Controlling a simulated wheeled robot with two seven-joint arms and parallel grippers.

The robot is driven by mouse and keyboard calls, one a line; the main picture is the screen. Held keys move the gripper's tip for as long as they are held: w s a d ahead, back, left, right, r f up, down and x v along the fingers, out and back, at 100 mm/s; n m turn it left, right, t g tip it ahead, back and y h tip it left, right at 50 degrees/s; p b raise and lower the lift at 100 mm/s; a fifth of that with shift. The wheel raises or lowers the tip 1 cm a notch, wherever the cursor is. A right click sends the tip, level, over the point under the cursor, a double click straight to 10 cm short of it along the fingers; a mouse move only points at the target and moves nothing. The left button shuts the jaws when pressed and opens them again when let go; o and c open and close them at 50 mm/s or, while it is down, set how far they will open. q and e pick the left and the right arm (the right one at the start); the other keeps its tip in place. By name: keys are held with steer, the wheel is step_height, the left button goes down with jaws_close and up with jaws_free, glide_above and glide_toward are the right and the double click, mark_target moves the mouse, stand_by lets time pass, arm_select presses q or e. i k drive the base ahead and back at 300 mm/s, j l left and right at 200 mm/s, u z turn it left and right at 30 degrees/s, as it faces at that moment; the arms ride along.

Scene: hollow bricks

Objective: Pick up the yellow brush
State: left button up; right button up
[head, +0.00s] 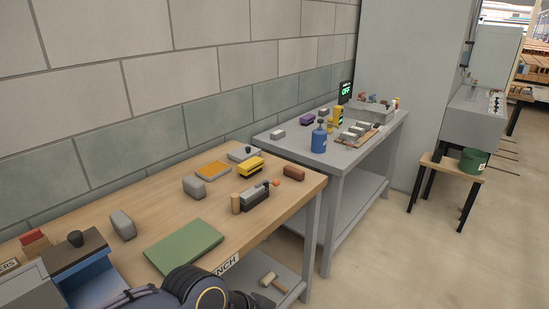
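A yellow block with dark parts, which looks like the yellow brush (251,164), lies on the wooden workbench (150,211) near its far end. It sits behind a grey and black block-like tool (255,199) and to the right of an orange-topped tray (213,171). Nothing covers it much. Part of my own dark arm shows at the bottom edge, well in front of the brush. Neither of my grippers is in view.
A green mat (184,246), grey blocks (194,187) and a reddish-brown brick (294,173) lie on the bench. A tan cylinder (236,203) stands near the brush. Open floor lies to the right.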

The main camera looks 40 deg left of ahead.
mark_target(249, 168)
steer(key=i+u, duration=0.2)
steer(key=i, duration=0.3)
steer(key=i+l+u, duration=0.2)
steer(key=i, duration=0.25)
steer(key=i+u, duration=0.15)
steer(key=u, duration=0.25)
steer(key=i+u, duration=0.2)
steer(key=u, duration=0.25)
steer(key=i+u, duration=0.2)
steer(key=u, duration=0.2)
steer(key=i+u, duration=0.2)
steer(key=u, duration=0.3)
steer(key=i+u, duration=0.2)
steer(key=u, duration=0.25)
steer(key=i+l+u, duration=0.15)
steer(key=u, duration=0.35)
steer(key=i, duration=0.05)
